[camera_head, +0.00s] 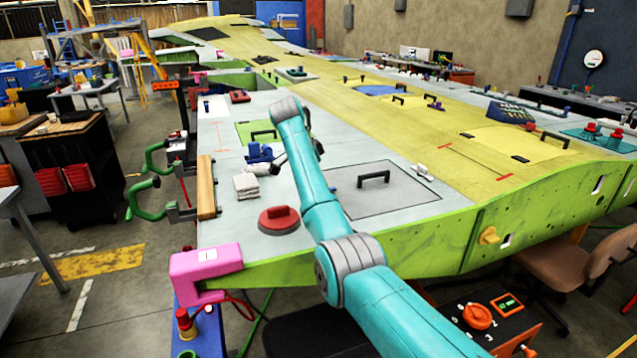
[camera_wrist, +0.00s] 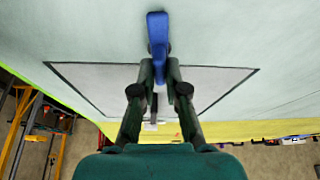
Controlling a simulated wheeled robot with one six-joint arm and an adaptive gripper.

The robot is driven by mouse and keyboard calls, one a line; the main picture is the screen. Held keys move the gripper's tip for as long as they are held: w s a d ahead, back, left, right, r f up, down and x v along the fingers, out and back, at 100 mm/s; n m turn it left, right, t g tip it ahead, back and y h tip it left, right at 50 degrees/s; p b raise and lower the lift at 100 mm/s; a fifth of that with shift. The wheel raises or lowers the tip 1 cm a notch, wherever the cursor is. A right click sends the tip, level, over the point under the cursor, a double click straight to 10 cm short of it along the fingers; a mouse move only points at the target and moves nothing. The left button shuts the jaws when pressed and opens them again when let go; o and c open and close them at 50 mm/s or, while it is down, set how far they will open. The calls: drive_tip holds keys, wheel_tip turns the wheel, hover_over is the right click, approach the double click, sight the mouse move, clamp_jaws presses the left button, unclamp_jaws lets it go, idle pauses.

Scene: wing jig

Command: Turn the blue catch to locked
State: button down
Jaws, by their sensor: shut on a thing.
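The blue catch (camera_wrist: 157,32) shows in the wrist view at the top middle. Its long part points up and down in the picture, across the edge of a grey panel (camera_wrist: 100,82) with a dark outline. My gripper (camera_wrist: 159,70) is shut on the catch's lower part, with a dark green finger on each side.
The panel (camera_head: 409,190) with a black handle (camera_head: 373,179) lies right of my forearm. A red round piece (camera_head: 279,220), white cloths (camera_head: 246,186) and a blue piece (camera_head: 258,152) lie to its left. A pink block (camera_head: 206,262) sits at the wing's near corner.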

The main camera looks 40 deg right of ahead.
drive_tip(key=c, duration=1.2)
unclamp_jaws()
